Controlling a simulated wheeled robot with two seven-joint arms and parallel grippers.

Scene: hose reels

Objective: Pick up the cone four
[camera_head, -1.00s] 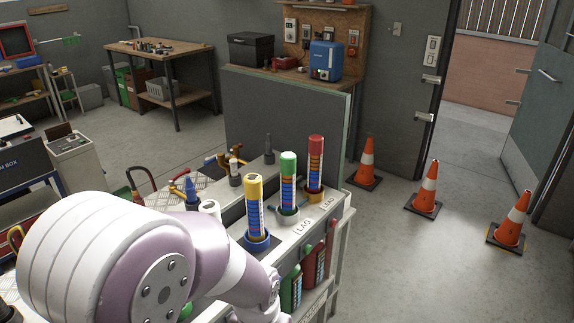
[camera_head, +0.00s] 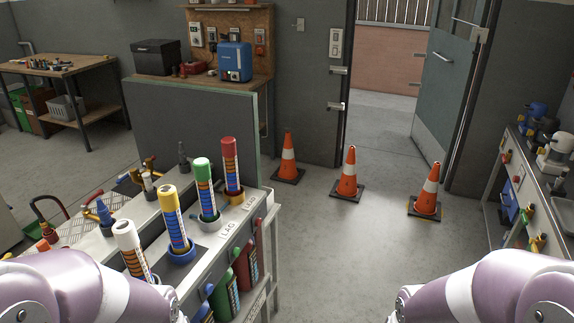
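Three orange traffic cones with white bands and dark square bases stand upright on the floor near the open doorway: a left cone (camera_head: 289,158), a middle cone (camera_head: 349,174) and a right cone (camera_head: 428,191). No number shows on any of them, so I cannot tell which one is cone four. My two arms show at the bottom left and bottom right corners. Both grippers are out of the picture. The cones stand well apart from my arms.
A workbench (camera_head: 228,236) with coloured tubes stands at left, with a grey panel (camera_head: 190,130) behind it. A shelf unit (camera_head: 536,187) stands at right. An open door (camera_head: 447,75) is beyond the cones. The floor (camera_head: 330,260) between is clear.

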